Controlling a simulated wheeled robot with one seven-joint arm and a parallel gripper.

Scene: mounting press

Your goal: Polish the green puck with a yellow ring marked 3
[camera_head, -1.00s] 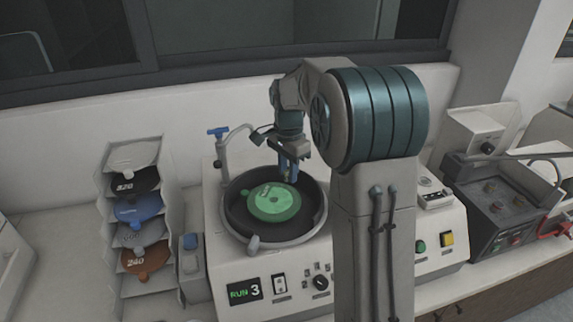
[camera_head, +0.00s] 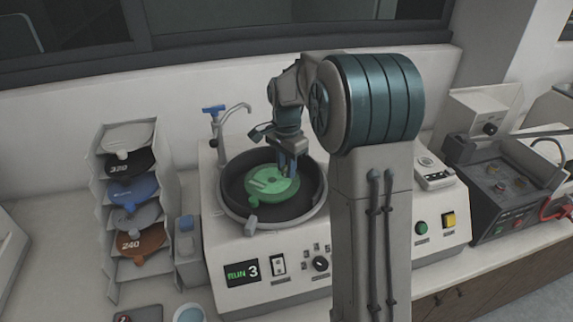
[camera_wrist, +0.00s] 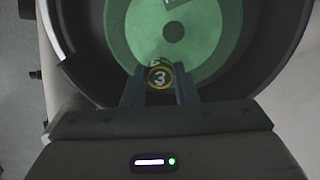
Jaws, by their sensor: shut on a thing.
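A puck with a yellow ring and a white 3 (camera_wrist: 159,77) is held upright between my gripper's (camera_wrist: 160,92) two fingers in the wrist view. Its body looks dark in this light, so its green is hard to tell. It is at the near edge of the green polishing disc (camera_wrist: 205,50), and I cannot tell whether it touches. In the head view my gripper (camera_head: 289,173) points down at the right back part of the green disc (camera_head: 268,186). The puck is hidden there. The disc lies in the dark round bowl of the polisher (camera_head: 236,203), whose display (camera_head: 242,272) reads "RUN 3".
A rack of discs (camera_head: 104,190) stands on the left, with black, blue, grey and brown ones. A blue-handled tap (camera_head: 214,112) stands behind the bowl.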

